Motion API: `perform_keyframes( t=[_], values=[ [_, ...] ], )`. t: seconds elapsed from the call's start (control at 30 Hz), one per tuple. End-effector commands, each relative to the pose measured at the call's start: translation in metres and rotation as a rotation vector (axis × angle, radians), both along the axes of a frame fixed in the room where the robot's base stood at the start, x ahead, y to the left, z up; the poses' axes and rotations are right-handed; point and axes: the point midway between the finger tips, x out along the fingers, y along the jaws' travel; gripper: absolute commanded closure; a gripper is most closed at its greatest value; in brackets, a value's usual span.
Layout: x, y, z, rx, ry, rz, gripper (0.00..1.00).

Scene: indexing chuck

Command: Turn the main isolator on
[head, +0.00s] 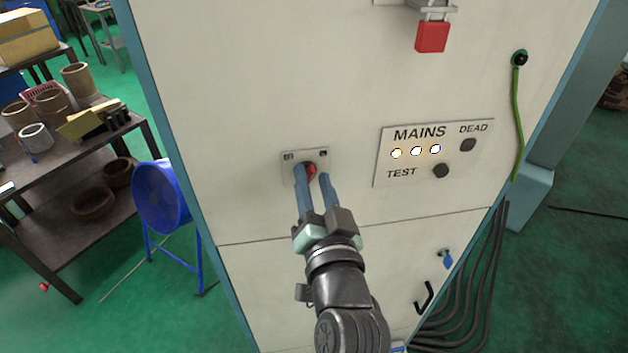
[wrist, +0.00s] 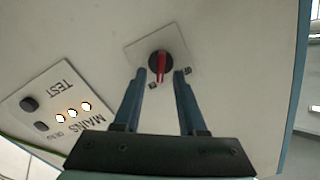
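The main isolator is a red handle on a dark round base (head: 311,169), set on a small pale plate (head: 290,174) on the cabinet front. In the wrist view the red handle (wrist: 160,66) lies lengthwise between my fingers, upright in the picture. My gripper (head: 312,173) is open, with one blue finger on each side of the handle. The wrist view shows gaps between both fingertips (wrist: 160,72) and the handle. I cannot tell how deep the tips reach around it. The left finger partly hides the handle in the head view. Plate markings are too small to read.
A MAINS panel (head: 384,178) with three lit white lamps and dark TEST and DEAD knobs is right of the isolator. A red padlock (head: 432,37) hangs above. A green cable (head: 517,110) runs down the right side.

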Motion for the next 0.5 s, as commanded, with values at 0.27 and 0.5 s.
perform_keyframes(
  t=[0.27, 0.5],
  values=[
    [0.000, 0.000, 0.000, -0.002, 0.000, 0.000, 0.59],
    [-0.021, -0.004, -0.003, -0.001, 0.000, -0.002, 0.59]
  ],
)
